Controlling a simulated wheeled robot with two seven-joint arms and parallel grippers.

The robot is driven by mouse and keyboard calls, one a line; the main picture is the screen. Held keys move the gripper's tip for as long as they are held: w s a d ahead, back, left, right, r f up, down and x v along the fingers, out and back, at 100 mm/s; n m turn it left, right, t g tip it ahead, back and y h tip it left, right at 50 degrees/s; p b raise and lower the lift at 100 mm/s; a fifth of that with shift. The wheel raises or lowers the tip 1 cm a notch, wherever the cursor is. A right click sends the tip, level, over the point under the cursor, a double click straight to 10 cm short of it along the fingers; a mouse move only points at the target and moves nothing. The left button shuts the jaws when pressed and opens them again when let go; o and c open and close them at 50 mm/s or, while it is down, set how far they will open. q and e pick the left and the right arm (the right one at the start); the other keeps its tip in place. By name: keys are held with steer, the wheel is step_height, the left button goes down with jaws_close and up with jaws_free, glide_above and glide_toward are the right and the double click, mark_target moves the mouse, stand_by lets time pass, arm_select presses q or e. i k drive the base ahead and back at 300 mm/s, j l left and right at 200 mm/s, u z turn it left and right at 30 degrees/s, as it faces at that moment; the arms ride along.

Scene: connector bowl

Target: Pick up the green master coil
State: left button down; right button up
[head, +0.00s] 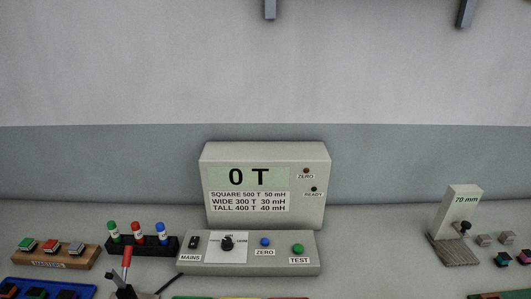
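A wooden block (55,263) with a label that seems to read "MASTERS" stands at the left of the bench. It holds a green piece (26,244), a red piece (50,246) and a grey piece (76,248) in a row. The green piece is at the left end and looks like the green master coil. Behind and to the right, a black rack (165,248) holds upright green, red and blue cylinders with white labels. Neither of my grippers shows in the head view.
A tester box (265,210) reading "0 T" stands mid-bench behind a control panel (305,266). A red-handled device (126,258) stands at the front left, near a blue tray (45,284). A "70 mm" gauge (460,212) and several small parts are at right.

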mark_target(28, 244)
steer(key=u, duration=1.65)
steer(key=z, duration=0.5)
steer(key=i+j+z, duration=0.15)
steer(key=j+z, duration=0.85)
steer(key=i+j, duration=0.05)
